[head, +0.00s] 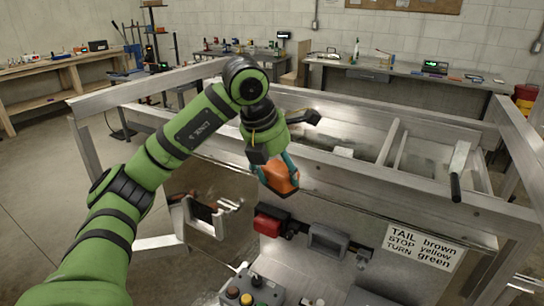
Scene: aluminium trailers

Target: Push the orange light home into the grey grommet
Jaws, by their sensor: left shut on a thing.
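My left gripper (276,166) is shut on the orange light (282,180), a rounded block held between its teal fingertips. It points downward, in front of the trailer's metal rail in the head view. The grey grommet (328,241), a rectangular frame with a dark middle, is on the panel below and to the right of the light. The light is clear of the grommet in the picture. My right gripper is out of view.
A red light (270,226) sits on the panel left of the grommet. A white label (423,247) reads TAIL brown, STOP yellow, TURN green. A control box with coloured buttons (252,290) stands low in front. The aluminium trailer frame (400,188) spans behind.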

